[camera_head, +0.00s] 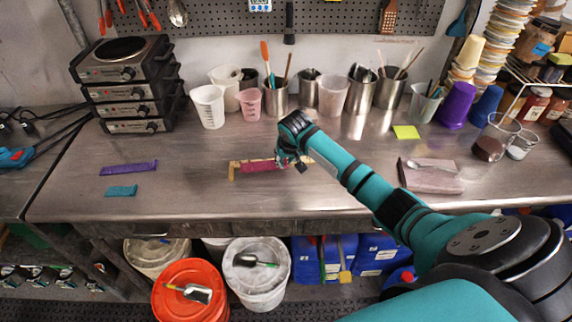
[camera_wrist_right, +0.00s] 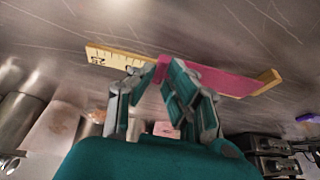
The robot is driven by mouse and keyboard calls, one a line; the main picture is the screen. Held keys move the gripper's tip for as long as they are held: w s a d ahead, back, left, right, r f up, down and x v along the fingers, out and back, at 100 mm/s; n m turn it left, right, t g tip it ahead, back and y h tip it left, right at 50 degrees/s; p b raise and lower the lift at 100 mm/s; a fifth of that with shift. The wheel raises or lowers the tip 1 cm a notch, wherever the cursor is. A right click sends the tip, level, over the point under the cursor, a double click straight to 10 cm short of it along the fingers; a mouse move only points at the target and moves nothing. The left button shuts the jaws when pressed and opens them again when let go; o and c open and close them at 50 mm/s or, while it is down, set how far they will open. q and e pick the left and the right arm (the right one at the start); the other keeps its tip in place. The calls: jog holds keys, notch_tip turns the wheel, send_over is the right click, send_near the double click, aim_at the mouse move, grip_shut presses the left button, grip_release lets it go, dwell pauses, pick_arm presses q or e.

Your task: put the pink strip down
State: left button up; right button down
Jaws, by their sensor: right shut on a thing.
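The pink strip (camera_head: 258,165) is at the front middle of the steel table, lengthwise over a yellow ruler (camera_head: 232,171). In the right wrist view the pink strip (camera_wrist_right: 222,80) covers the ruler's middle, and the marked end of the ruler (camera_wrist_right: 108,58) and its other end stick out. My right gripper (camera_head: 284,162) is shut on the end of the pink strip; its fingertips (camera_wrist_right: 160,72) also show in the wrist view. I cannot tell whether the strip touches the ruler. My left gripper is not in view.
A purple strip (camera_head: 128,168) and a teal strip (camera_head: 121,191) lie at the left. Cups and steel pots (camera_head: 332,95) line the back. A greyish-pink block (camera_head: 430,178) with a spoon lies at the right. The table between the purple strip and the ruler is clear.

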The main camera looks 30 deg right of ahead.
aim_at(287, 165)
notch_tip(287, 165, down, 2)
jog(key=shift+s+a+f, duration=0.1)
jog(key=shift+s+f, duration=0.05)
jog(key=shift+f, duration=0.1)
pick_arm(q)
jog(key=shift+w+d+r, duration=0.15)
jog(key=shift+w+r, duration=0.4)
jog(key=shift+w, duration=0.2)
pick_arm(e)
jog(key=shift+f, duration=0.2)
jog(key=c, duration=1.3)
grip_release()
jog(key=shift+f, duration=0.1)
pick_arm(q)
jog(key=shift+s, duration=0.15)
pick_arm(e)
jog(key=shift+r, duration=0.3)
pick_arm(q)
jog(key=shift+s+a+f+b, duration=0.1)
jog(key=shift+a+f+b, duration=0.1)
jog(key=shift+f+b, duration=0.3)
pick_arm(e)
jog(key=v, duration=1.1)
jog(key=shift+a+r, duration=0.1)
jog(key=shift+r, duration=0.25)
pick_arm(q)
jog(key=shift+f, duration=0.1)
